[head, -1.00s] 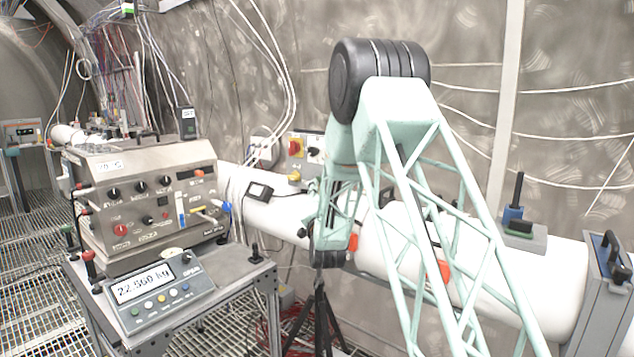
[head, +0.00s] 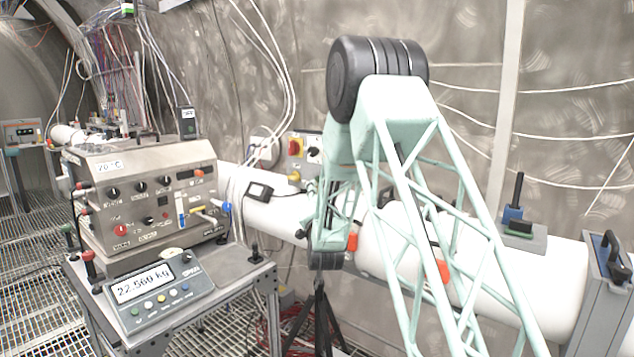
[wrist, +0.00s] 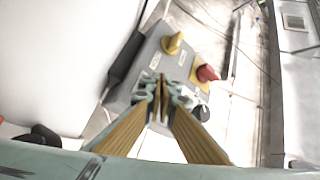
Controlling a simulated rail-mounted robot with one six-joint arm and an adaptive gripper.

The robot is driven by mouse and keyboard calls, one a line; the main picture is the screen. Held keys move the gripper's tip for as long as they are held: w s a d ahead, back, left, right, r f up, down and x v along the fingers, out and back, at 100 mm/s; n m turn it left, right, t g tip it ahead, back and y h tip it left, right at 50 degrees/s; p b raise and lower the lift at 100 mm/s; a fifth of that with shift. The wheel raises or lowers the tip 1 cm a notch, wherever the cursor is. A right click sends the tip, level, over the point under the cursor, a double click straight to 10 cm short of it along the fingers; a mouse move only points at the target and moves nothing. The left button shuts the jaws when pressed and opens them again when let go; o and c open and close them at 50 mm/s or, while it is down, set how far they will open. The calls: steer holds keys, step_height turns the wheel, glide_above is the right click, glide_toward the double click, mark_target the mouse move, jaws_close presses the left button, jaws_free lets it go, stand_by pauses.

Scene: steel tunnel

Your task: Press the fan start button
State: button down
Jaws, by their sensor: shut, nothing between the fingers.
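A grey control box shows in the wrist view (wrist: 150,62), with a yellow knob (wrist: 173,43) and a red knob (wrist: 207,73) on a yellow plate. Small labels on it are unreadable. A dark round part (wrist: 201,112) lies to the right of my fingers. My gripper (wrist: 163,92) is shut and empty, its fingertips over the box face and hiding part of it. I cannot tell whether they touch it, nor which control is the fan start button. In the head view the box (head: 310,142) is on the wall behind the white pipe, partly hidden by my arm.
A white pipe (head: 490,262) runs along the wall below the box. A steel instrument (head: 150,195) and a scale (head: 155,292) stand on a cart at the left. White cables (head: 275,60) hang beside the box. A black tripod (head: 318,320) stands below.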

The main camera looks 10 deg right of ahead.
steer(key=shift+s+a, duration=0.95)
steer(key=shift+a, duration=0.25)
steer(key=shift+s+a, duration=0.9)
steer(key=shift+a, duration=0.25)
steer(key=shift+r, duration=0.1)
steer(key=s+r+n+g+y, duration=0.2)
steer(key=s+r+n+g, duration=0.3)
steer(key=s, duration=0.6)
steer(key=s+d+f+n+g, duration=0.1)
steer(key=s+n+g, duration=0.3)
steer(key=s, duration=2.7)
steer(key=s+f+n+g, duration=0.3)
steer(key=s+g, duration=0.4)
steer(key=s, duration=2.4)
steer(key=shift+s+d+n+y+p, duration=0.3)
steer(key=shift+s+d+n+p, duration=0.1)
steer(key=shift+n, duration=0.1)
